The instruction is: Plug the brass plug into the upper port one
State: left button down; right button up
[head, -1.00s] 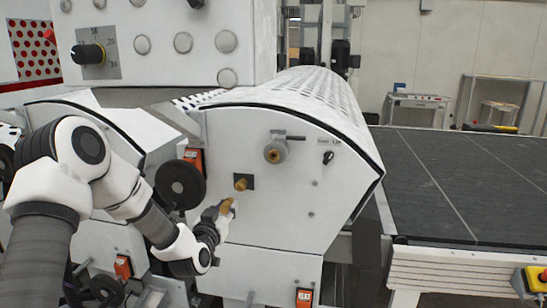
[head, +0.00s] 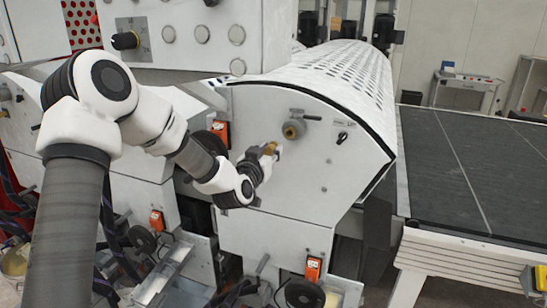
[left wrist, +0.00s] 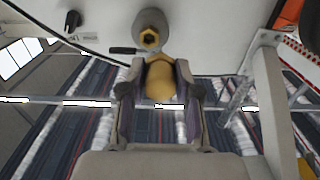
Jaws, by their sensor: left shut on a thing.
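My left gripper (head: 268,152) is at the white end panel, shut on the brass plug (head: 270,148). In the left wrist view the brass plug (left wrist: 160,82) sits between the two fingers of my left gripper (left wrist: 160,85). The upper port one (head: 293,129) is a round grey fitting with a brass centre, just up and right of the gripper. It also shows in the left wrist view (left wrist: 150,32), apart from the plug. The gripper covers most of the dark square plate beside it. I cannot tell whether the plug still touches that plate. My right gripper is not in view.
A small lever (head: 313,118) sticks out beside the upper port, and a black knob (head: 341,138) is on the panel to its right. An orange-red switch box (head: 220,133) stands left of the gripper. A dark conveyor bed (head: 470,160) lies to the right.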

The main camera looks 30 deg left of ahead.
aim_at(286, 137)
pick_arm(q)
jog(key=shift+w, duration=0.15)
jog(key=w, duration=0.2)
jog(key=w+b, duration=0.1)
jog(key=w, duration=0.2)
jog(key=shift+w+d+r, duration=0.1)
jog(key=shift+w+r, duration=0.15)
jog(key=shift+w, duration=0.15)
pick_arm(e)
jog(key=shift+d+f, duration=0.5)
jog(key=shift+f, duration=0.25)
pick_arm(q)
jog(key=shift+d+r, duration=0.15)
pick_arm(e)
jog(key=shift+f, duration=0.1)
pick_arm(q)
jog(key=shift+b, duration=0.55)
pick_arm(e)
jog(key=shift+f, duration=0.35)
pick_arm(q)
jog(key=shift+x, duration=1.3)
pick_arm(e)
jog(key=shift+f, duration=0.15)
